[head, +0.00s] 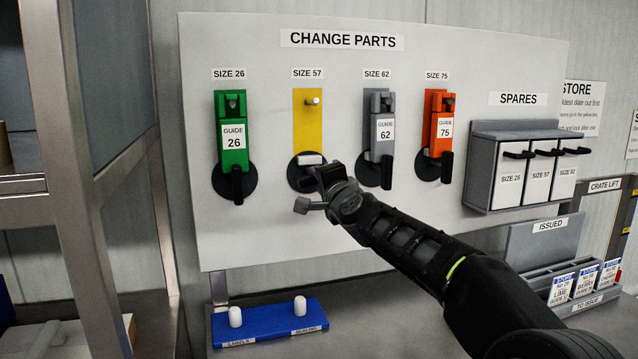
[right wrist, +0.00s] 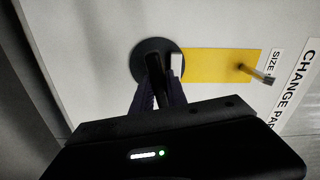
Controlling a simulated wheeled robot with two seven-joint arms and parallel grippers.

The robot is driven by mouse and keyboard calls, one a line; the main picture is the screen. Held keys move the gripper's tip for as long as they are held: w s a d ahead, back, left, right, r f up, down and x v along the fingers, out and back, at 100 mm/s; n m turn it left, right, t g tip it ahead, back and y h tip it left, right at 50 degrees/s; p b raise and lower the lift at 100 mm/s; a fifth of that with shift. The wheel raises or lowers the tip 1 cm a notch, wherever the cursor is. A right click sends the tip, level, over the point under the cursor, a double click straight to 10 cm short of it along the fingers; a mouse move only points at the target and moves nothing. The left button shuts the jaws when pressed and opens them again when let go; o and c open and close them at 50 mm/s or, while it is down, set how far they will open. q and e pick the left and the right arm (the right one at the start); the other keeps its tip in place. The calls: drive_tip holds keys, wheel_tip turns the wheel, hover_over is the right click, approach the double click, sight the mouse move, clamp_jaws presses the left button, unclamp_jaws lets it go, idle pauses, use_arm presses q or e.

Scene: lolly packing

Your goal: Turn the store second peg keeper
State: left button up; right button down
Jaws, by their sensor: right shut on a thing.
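The second peg (head: 313,101) is bare metal on a yellow backing strip (head: 304,125) under the SIZE 57 label; no guide hangs on it. Its keeper (head: 295,180) is a black round disc with a black handle below the strip, beside a small white block (head: 311,160). My right gripper (head: 316,180) is shut on the keeper's handle and hides much of it. In the right wrist view the fingers (right wrist: 158,82) close on the handle in front of the disc (right wrist: 145,52). The handle's exact angle is hard to tell. My left gripper is not in view.
Green guide 26 (head: 232,142), grey guide 62 (head: 384,130) and orange guide 75 (head: 441,130) hang on neighbouring pegs with their own black keepers. A SPARES rack (head: 515,130) is at right. A blue tray (head: 268,325) with two white pegs lies below the board.

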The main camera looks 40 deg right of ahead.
drive_tip(key=shift+m, duration=1.3)
drive_tip(key=c, duration=1.3)
unclamp_jaws()
drive_tip(key=shift+s, duration=0.1)
drive_tip(key=v, duration=0.7)
drive_tip(key=shift+s+a+f, duration=0.1)
drive_tip(key=shift+s+a, duration=0.05)
drive_tip(key=shift+s, duration=0.15)
